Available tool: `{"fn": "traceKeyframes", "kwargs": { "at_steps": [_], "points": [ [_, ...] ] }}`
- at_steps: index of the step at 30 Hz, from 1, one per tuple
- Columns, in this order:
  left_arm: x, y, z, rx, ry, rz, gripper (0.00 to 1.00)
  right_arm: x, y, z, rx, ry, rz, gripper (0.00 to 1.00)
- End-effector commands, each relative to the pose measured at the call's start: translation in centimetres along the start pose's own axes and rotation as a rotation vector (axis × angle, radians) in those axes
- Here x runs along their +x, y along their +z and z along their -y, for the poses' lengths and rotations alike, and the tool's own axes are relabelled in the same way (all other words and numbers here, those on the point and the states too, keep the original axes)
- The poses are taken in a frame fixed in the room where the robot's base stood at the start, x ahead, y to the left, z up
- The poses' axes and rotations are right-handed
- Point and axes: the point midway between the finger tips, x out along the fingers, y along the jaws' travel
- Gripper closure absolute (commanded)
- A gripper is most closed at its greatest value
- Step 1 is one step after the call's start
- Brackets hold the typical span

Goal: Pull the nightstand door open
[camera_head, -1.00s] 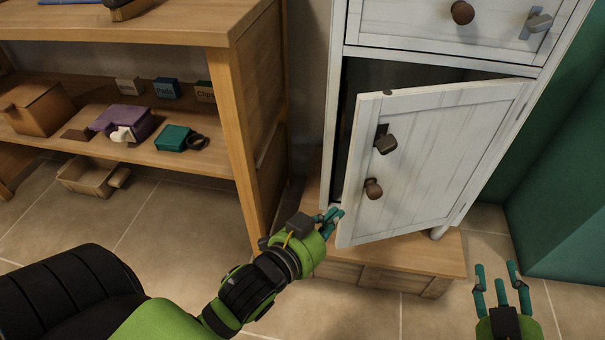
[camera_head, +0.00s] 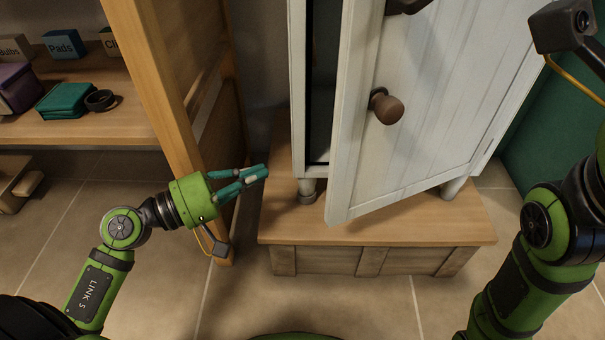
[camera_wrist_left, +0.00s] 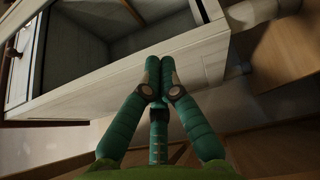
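The white nightstand door (camera_head: 425,110) stands ajar, its free edge on the left swung out from the nightstand frame (camera_head: 298,90). A dark gap shows between them. A round brown knob (camera_head: 387,107) sits near the free edge, with nothing holding it. My left gripper (camera_head: 262,173) is left of the door's lower corner, apart from it. In the left wrist view its fingertips (camera_wrist_left: 158,72) meet with nothing between them, in front of white nightstand panels.
The nightstand stands on a low wooden platform (camera_head: 400,228). A wooden shelf unit (camera_head: 150,75) is close on the left, holding a teal box (camera_head: 65,98) and labelled boxes. A green wall (camera_head: 545,145) is at the right. Tiled floor in front is clear.

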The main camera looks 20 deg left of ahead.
Motion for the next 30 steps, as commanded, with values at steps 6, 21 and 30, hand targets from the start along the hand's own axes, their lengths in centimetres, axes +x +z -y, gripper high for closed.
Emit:
{"fn": "traceKeyframes", "kwargs": {
  "at_steps": [6,21,30],
  "points": [
    [1.5,-0.1,0.5,0.060,-0.021,0.005,1.00,0.1,-0.6,0.1,0.002,-0.002,-0.028,0.60],
    [9.2,-0.1,0.7,0.051,-0.018,0.003,1.00,-0.3,-0.7,0.2,0.003,-0.002,-0.025,0.60],
    [9.9,-0.1,0.7,0.052,-0.021,0.004,1.00,-0.3,-0.7,0.3,0.002,-0.002,-0.024,0.60]
  ]
}}
